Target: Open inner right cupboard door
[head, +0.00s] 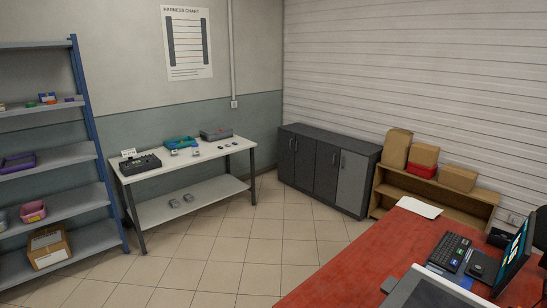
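The low dark grey cupboard (372,152) stands against the back wall, right of the room's corner. Its front has several doors side by side, all of which look shut. The inner right door (326,172) is dark grey, with a small upright handle near its right edge. The outer right door (352,182) beside it is a lighter grey. The two left doors (296,160) are dark, with handles close together. My gripper is not in view.
A red-topped desk (365,262) with a keyboard (449,250) and screen fills the lower right. A wooden shelf (440,196) with boxes adjoins the cupboard's right. A white workbench (190,160) stands left. Tiled floor (255,245) before the cupboard is clear.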

